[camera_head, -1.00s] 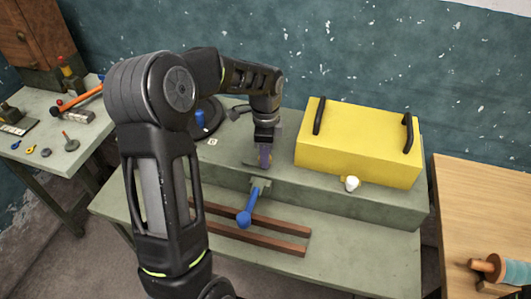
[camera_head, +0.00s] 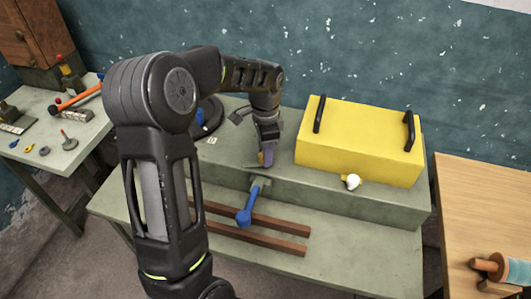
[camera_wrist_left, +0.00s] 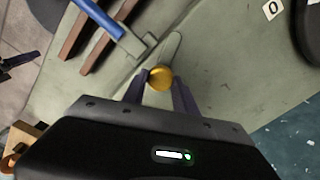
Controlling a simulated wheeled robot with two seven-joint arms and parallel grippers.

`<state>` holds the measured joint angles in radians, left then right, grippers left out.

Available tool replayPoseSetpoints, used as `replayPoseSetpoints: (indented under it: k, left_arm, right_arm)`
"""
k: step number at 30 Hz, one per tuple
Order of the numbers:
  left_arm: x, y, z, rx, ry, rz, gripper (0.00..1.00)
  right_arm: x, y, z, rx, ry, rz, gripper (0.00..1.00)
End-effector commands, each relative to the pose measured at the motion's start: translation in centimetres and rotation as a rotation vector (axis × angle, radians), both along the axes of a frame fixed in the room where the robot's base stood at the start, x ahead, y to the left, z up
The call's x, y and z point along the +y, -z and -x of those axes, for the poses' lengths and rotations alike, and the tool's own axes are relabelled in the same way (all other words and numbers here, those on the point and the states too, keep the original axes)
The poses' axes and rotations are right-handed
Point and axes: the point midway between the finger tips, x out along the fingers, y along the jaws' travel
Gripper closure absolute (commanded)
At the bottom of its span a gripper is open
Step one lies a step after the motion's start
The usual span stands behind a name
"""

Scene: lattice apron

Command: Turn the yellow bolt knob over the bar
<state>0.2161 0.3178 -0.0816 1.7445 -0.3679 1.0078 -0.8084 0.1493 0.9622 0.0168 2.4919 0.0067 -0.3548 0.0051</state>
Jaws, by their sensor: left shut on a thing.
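The yellow bolt knob (camera_wrist_left: 160,77) is a small round ball between the fingertips of my left gripper (camera_wrist_left: 160,88) in the left wrist view. In the head view the gripper (camera_head: 266,157) points down at the grey-green raised block, and only a sliver of yellow (camera_head: 261,158) shows at its purple fingers. The gripper is shut on the knob. A flat pale grey-green piece (camera_wrist_left: 168,52) runs out from beside the knob; I cannot tell whether it is the bar. My right gripper is not in view.
A blue-handled lever (camera_head: 250,207) sticks out from the block's front, close to the gripper. Brown rails (camera_head: 270,243) lie below it. A yellow box (camera_head: 358,148) with black handles and a white knob (camera_head: 351,182) stands to the right. A blue piece (camera_head: 200,118) is behind my arm.

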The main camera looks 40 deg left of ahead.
Motion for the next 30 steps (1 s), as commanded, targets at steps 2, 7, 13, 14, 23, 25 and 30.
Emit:
replayPoseSetpoints:
  k: [2, 7, 13, 14, 23, 25, 30]
  left_arm:
    - [0.0, 0.1, 0.0, -0.001, -0.07, -0.001, 1.0]
    - [0.1, 0.1, 0.0, -0.001, -0.233, -0.001, 1.0]
    - [0.1, 0.1, -0.1, -0.001, -0.423, -0.002, 1.0]
    - [0.1, 0.0, -0.1, -0.002, -0.451, -0.001, 1.0]
    - [0.1, 0.0, -0.1, -0.001, -0.736, 0.0, 1.0]
    - [0.1, 0.0, 0.0, -0.001, -0.802, -0.001, 1.0]
    - [0.1, 0.0, 0.0, -0.001, -0.946, -0.001, 1.0]
  right_arm:
    - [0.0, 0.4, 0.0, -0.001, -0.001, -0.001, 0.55]
    - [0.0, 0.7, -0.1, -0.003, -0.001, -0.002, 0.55]
    - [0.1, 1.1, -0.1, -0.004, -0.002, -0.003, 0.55]
    - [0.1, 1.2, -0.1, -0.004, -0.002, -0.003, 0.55]
    - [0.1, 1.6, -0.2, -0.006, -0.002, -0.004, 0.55]
    - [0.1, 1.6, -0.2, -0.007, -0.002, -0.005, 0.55]
    - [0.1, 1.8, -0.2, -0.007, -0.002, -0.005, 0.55]
